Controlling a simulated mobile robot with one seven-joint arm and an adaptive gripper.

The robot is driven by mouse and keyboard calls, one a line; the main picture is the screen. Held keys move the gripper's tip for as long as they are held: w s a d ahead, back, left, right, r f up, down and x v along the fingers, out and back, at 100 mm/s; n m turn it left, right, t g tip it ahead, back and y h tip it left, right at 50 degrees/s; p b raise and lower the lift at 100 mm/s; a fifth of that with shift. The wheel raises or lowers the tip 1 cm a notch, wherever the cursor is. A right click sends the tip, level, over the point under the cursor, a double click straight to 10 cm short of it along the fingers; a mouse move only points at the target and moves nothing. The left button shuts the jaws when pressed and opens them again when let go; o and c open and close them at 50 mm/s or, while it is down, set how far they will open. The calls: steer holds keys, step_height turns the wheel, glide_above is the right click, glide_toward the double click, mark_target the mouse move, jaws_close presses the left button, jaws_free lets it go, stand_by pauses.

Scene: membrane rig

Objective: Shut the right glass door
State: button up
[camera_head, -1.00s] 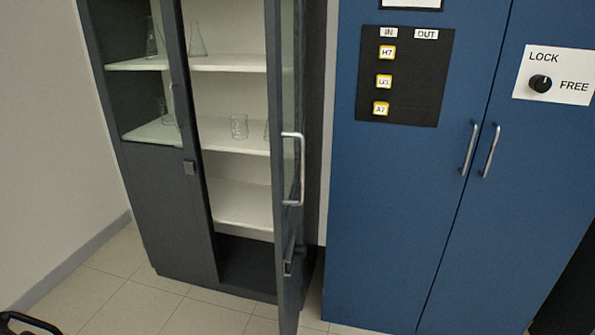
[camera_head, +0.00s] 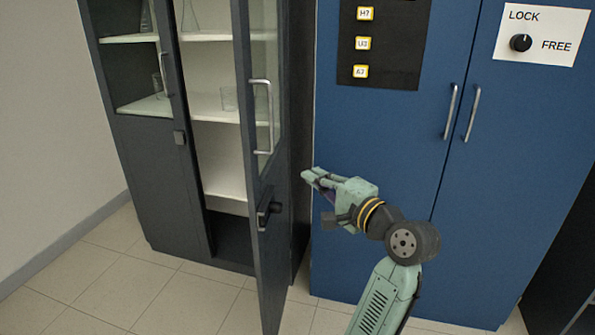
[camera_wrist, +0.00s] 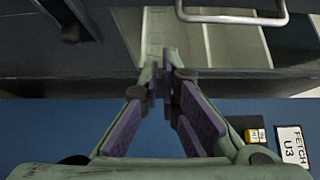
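The right glass door (camera_head: 243,120) of the dark grey cabinet stands open, swung out toward me. Its pale bar handle (camera_head: 269,115) is on the face toward the right, and a dark latch (camera_head: 268,210) sits lower down. My gripper (camera_head: 308,174) is to the right of this door, below handle height, with its fingers pointing left; I see no clear contact. In the wrist view the fingertips (camera_wrist: 160,75) are together with nothing visible between them. The door's handle (camera_wrist: 232,17) shows at the top of that view, off to the right of the fingers.
The left glass door (camera_head: 137,60) is shut. Glassware (camera_head: 228,98) stands on the white shelves inside. A blue cabinet (camera_head: 385,130) with two bar handles and a lock panel (camera_head: 540,35) stands on the right, behind my arm. The tiled floor (camera_head: 100,295) at front left is clear.

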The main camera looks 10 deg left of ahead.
steer(key=p+x, duration=0.2)
steer(key=x, duration=0.8)
steer(key=shift+s+a+r, duration=0.1)
steer(key=shift+a+r, duration=0.05)
steer(key=shift+a, duration=0.05)
jaws_close()
steer(key=shift+s+a+p, duration=0.15)
steer(key=shift+a+p, duration=0.2)
steer(key=shift+a, duration=0.5)
steer(key=shift+s+a+p, duration=0.1)
steer(key=shift+a+p, duration=0.2)
steer(key=shift+a, duration=0.55)
